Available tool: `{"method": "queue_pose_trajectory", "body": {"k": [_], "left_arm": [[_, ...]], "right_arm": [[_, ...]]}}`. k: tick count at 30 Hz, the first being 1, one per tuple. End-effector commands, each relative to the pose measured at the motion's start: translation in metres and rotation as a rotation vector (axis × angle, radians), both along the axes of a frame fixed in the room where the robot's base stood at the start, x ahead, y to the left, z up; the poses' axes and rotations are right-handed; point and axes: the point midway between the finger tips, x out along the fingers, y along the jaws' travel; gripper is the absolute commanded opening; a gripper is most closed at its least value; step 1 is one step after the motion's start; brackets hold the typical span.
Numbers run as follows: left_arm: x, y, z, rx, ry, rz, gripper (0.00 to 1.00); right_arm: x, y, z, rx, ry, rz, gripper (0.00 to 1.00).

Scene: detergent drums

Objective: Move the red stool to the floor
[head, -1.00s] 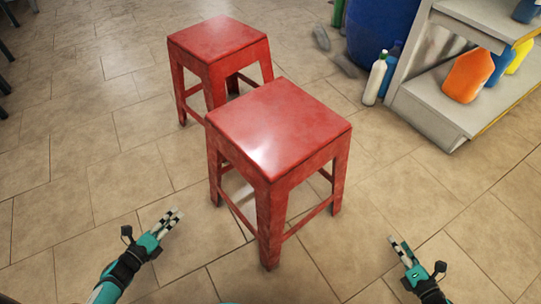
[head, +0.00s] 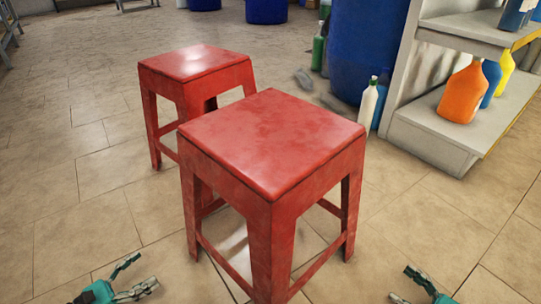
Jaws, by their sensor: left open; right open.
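Two red stools stand upright on the tiled floor (head: 70,215). The nearer red stool (head: 273,140) is in the middle of the head view, and its front leg reaches almost to the bottom edge. The farther red stool (head: 195,62) stands behind it to the left, partly hidden by the nearer one. My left gripper (head: 143,272) is open and empty, low and to the left of the nearer stool. My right gripper (head: 400,284) is open and empty, low and to its right. Neither gripper touches a stool.
A grey shelf (head: 432,140) at the right holds an orange bottle (head: 463,92) and other bottles. A white bottle (head: 368,104) and a green bottle (head: 318,50) stand on the floor near a large blue drum (head: 362,45). The floor at the left is clear.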

Motion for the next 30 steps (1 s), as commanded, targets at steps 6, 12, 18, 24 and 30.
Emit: {"method": "queue_pose_trajectory", "body": {"k": [6,12,18,24,30], "left_arm": [[0.01,-0.009,0.0,-0.003,0.0,0.001,0.75],[0.036,-0.034,0.0,-0.005,-0.001,0.001,0.75],[0.066,-0.062,0.001,-0.004,-0.001,0.001,0.75],[0.094,-0.089,0.001,-0.006,0.0,0.001,0.75],[0.116,-0.109,0.0,-0.005,0.002,0.002,0.75]], "right_arm": [[0.01,0.01,0.0,0.004,0.0,-0.002,0.73],[0.034,0.036,0.0,0.006,-0.001,0.0,0.73],[0.062,0.066,0.0,0.004,0.0,-0.002,0.73],[0.089,0.094,0.0,0.007,0.001,-0.001,0.73],[0.11,0.116,0.0,0.005,0.002,-0.003,0.73]]}}
